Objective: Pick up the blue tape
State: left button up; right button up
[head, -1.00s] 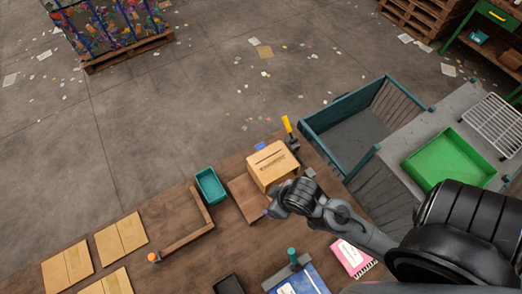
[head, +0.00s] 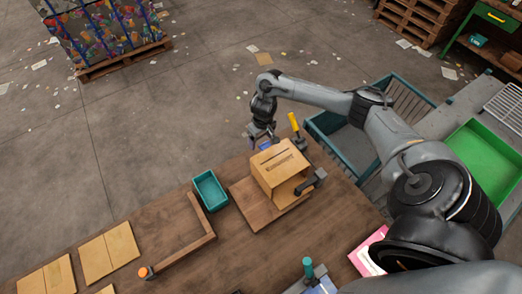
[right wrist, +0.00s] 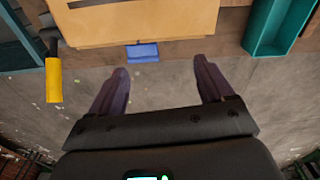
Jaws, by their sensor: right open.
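A small blue piece (head: 262,145), which I take to be the blue tape, is at the table's far edge behind a wooden box (head: 268,172). In the right wrist view the blue piece (right wrist: 142,53) lies beside the box's edge, ahead of the fingers. My right gripper (head: 262,134) reaches over the far edge close to the blue piece and partly covers it. In the right wrist view my right gripper (right wrist: 164,76) is open and empty, its two fingers spread apart over the floor. The blue piece is not between the fingertips. My left gripper is out of view.
A yellow-handled tool (head: 294,123) stands right of the blue piece; it also shows in the wrist view (right wrist: 53,80). A teal bin (head: 210,190) stands left of the box. A large teal-framed crate (head: 335,128) and green tray (head: 487,158) are to the right.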

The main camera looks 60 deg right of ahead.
aim_at(266, 146)
jog(key=d, duration=0.2)
jog(key=d+m+b, duration=0.1)
jog(key=shift+s+f+g, duration=0.2)
jog(key=shift+s+g, duration=0.1)
jog(key=shift+s, duration=0.05)
jog(key=f, duration=0.1)
jog(key=f+b, duration=0.1)
jog(key=f, duration=0.1)
jog(key=shift+s+a+f+b, duration=0.15)
jog(key=shift+a+f+b, duration=0.15)
jog(key=shift+b, duration=0.1)
jog(key=shift+f+b, duration=0.3)
jog(key=shift+f, duration=0.3)
notch_tip(266, 146, down, 4)
jog(key=shift+r+b, duration=0.1)
jog(key=shift+b, duration=0.55)
jog(key=shift+f, duration=0.55)
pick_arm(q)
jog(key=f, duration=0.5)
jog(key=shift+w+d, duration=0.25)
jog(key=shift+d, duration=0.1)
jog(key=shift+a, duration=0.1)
pick_arm(e)
jog(key=c, duration=1.2)
